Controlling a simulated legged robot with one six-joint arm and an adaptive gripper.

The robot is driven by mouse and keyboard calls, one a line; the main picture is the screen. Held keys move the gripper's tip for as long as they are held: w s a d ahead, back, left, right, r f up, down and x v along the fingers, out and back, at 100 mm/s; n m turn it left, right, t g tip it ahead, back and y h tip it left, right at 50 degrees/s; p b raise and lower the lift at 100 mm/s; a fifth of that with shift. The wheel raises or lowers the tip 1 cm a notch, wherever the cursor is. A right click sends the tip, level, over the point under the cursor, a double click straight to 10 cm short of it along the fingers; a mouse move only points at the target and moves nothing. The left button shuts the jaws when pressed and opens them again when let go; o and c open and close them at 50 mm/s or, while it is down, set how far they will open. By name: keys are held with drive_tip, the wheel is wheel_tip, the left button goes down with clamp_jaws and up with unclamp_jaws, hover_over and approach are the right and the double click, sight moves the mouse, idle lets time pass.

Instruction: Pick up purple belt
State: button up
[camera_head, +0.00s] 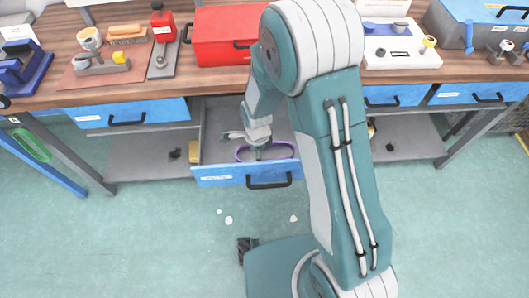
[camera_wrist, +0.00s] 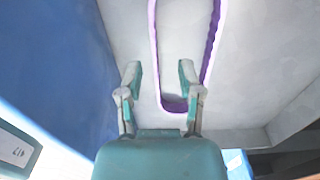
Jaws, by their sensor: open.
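The purple belt (camera_head: 283,146) is a thin closed loop lying in the open blue-fronted drawer (camera_head: 222,175). In the wrist view the belt (camera_wrist: 209,60) runs lengthwise on the pale drawer floor, and its rounded near end lies between my fingertips as seen from the wrist. My gripper (camera_wrist: 158,75) is open and points down into the drawer over the belt. I cannot tell the exact height of the fingers above the belt. In the head view my gripper (camera_head: 258,150) shows at the belt's left part, and my arm hides part of the drawer's right side.
The drawer's blue front wall (camera_wrist: 60,70) is close to the left of my fingers. Above the drawer is a wooden workbench (camera_head: 215,85) with a red toolbox (camera_head: 222,40) and several tools. Closed blue drawers (camera_head: 160,112) flank it. The floor in front is mostly clear.

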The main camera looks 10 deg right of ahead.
drive_tip(key=f, duration=0.3)
drive_tip(key=shift+s+f, duration=0.25)
drive_tip(key=shift+f, duration=0.15)
drive_tip(key=shift+d+f, duration=0.1)
drive_tip(key=shift+f, duration=0.05)
clamp_jaws()
